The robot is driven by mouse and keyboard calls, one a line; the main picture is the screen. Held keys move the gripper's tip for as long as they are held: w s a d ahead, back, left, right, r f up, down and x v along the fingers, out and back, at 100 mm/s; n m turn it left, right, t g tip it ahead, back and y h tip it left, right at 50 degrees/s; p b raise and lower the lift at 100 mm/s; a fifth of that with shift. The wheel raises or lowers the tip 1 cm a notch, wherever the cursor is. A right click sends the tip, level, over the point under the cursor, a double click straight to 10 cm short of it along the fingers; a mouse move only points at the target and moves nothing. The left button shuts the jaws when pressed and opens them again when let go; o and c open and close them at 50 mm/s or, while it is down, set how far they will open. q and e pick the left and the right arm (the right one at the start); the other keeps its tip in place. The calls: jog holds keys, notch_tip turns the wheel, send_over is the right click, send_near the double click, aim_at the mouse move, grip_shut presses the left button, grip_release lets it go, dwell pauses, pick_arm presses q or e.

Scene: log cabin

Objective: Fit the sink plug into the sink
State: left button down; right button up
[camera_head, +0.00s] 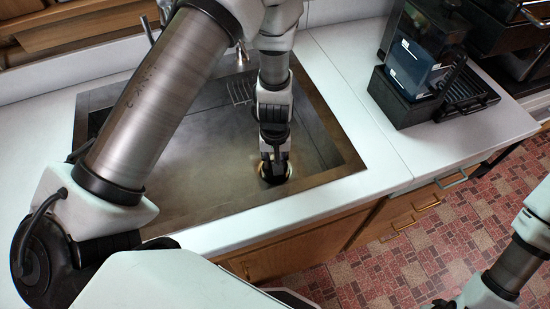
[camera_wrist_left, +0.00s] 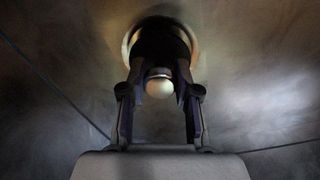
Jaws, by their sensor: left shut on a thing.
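The sink (camera_head: 200,165) is a metal basin set into the white counter. My left gripper (camera_head: 273,170) reaches down into it, near the front right corner, at the drain (camera_head: 287,172). In the left wrist view, its two fingers (camera_wrist_left: 160,92) are shut on the sink plug, whose pale round knob (camera_wrist_left: 159,85) shows between the fingertips. Beyond the knob is a dark round area inside the bright drain ring (camera_wrist_left: 192,36). I cannot tell whether the plug sits fully down in the ring. Only part of my right arm shows, at lower right; its fingers are out of the picture.
A faucet (camera_head: 241,55) stands at the back of the sink. A black coffee machine (camera_head: 425,70) stands on the counter to the right. The counter beside the sink (camera_head: 350,75) is clear. Wooden drawers (camera_head: 415,205) and a red tiled floor (camera_head: 440,240) lie below the front edge.

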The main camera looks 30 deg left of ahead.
pick_arm(q)
jog(key=shift+f+b, duration=0.85)
jog(key=shift+f, duration=0.2)
jog(key=c, duration=0.8)
grip_release()
jog(key=shift+o, duration=0.2)
jog(key=shift+r, duration=0.15)
notch_tip(320, 180, up, 12)
jog(key=shift+f, duration=0.15)
